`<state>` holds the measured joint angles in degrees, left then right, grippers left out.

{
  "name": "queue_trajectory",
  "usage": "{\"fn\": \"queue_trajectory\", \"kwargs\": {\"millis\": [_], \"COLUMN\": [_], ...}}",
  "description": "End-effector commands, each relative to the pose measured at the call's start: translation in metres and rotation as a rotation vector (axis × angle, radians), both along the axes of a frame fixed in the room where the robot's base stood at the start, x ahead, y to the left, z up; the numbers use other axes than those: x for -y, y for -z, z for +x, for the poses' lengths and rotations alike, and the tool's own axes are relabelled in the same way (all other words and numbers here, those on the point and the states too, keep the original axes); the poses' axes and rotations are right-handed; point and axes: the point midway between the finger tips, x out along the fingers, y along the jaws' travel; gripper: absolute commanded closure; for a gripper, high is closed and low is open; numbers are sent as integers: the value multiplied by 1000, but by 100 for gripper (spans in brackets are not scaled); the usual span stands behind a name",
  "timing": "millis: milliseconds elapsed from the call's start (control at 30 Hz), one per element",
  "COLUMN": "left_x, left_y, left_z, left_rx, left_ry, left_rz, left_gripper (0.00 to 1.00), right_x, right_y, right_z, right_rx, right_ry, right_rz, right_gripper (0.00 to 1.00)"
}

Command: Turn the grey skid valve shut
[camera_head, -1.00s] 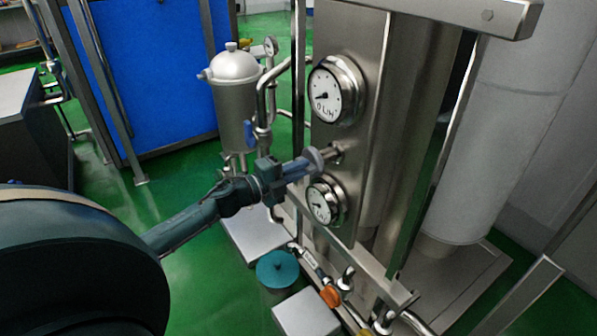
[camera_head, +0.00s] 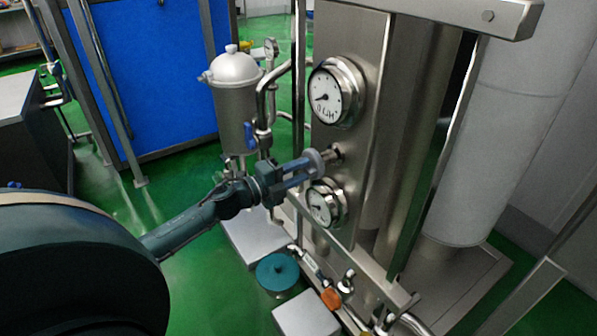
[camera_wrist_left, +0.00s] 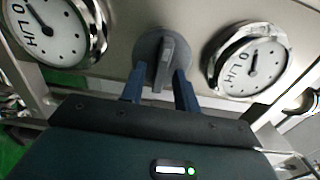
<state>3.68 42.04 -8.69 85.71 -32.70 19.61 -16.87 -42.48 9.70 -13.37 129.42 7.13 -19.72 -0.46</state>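The grey skid valve (camera_wrist_left: 164,62) is a round disc with a raised bar handle, on the steel panel between two dials. In the left wrist view the bar stands nearly upright, tilted slightly. My left gripper (camera_wrist_left: 160,78) is in front of it, its two blue fingers apart, one on each side of the bar with a visible gap. In the head view the left gripper (camera_head: 308,164) reaches the valve (camera_head: 329,160) from the left, and its fingers partly cover it. My right gripper is not in view.
An upper dial (camera_head: 336,91) and a lower dial (camera_head: 326,203) sit close above and below the valve. A steel filter vessel (camera_head: 235,95) with pipes stands behind the arm. An orange knob (camera_head: 331,298) and a teal round part (camera_head: 277,272) are lower down.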

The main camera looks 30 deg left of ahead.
Motion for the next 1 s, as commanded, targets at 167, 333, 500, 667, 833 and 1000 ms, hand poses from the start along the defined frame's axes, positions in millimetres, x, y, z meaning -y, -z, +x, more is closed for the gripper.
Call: {"fn": "queue_trajectory", "kwargs": {"millis": [167,333,500,667,833,1000], "left_x": [0,-1,-9,-21,-34,-44], "left_y": [0,1,1,2,1,1], "left_z": [0,-4,-23,-53,-83,-107], "left_rx": [1,-2,-4,-5,-5,-3], "left_ry": [0,0,0,0,0,-1], "left_rz": [-1,-1,-2,0,-1,-2], "left_gripper": [66,66,66,66,66,66], "right_x": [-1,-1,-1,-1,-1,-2], "right_y": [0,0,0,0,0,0], "right_z": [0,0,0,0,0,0], "right_rx": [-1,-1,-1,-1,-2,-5], "right_ry": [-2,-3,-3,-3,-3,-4], "right_rz": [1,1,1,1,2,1], "right_gripper": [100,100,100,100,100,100]}}
